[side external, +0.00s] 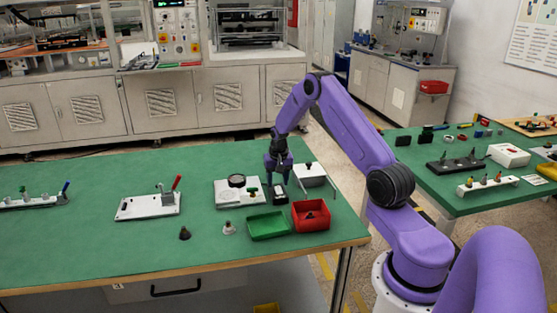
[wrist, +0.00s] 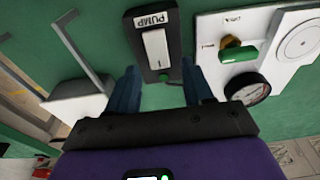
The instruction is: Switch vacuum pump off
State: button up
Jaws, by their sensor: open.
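I cannot tell which way the rocker is tipped. In the side external view the switch box (side external: 280,195) sits on the green table below my gripper (side external: 279,177). In the wrist view my gripper (wrist: 161,82) is open and empty, its two blue fingers spread either side of the box's near end. No contact is visible.
A white panel with a green valve handle (wrist: 238,54) and a gauge (wrist: 247,89) lies close to the right in the wrist view. A grey box with a bent handle (wrist: 77,109) is at left. Green (side external: 268,225) and red (side external: 311,203) trays stand in front.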

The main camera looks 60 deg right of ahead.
aim_at(279, 192)
notch_tip(279, 192, up, 16)
jog(key=s+a, duration=0.1)
jog(key=shift+s+a, duration=0.3)
dwell(0.3)
jog(key=s+a+r+n, duration=0.1)
jog(key=s+a+n, duration=0.25)
jog(key=a, duration=0.65)
jog(key=s+a+r+n+y, duration=0.1)
jog(key=s+a+r+n, duration=0.2)
jog(key=a, duration=0.6)
jog(key=s+a+n, duration=0.3)
jog(key=a+n, duration=0.1)
jog(key=a, duration=0.6)
jog(key=s+a+n, duration=0.2)
jog(key=s+n, duration=0.3)
jog(key=s, duration=0.6)
jog(key=s+a+n+g, duration=0.1)
jog(key=s+a+n, duration=0.2)
jog(key=s, duration=0.9)
jog(key=shift+s+a+f+n+y, duration=0.15)
jog(key=shift+s+f+n+y, duration=0.15)
jog(key=shift+n, duration=1.25)
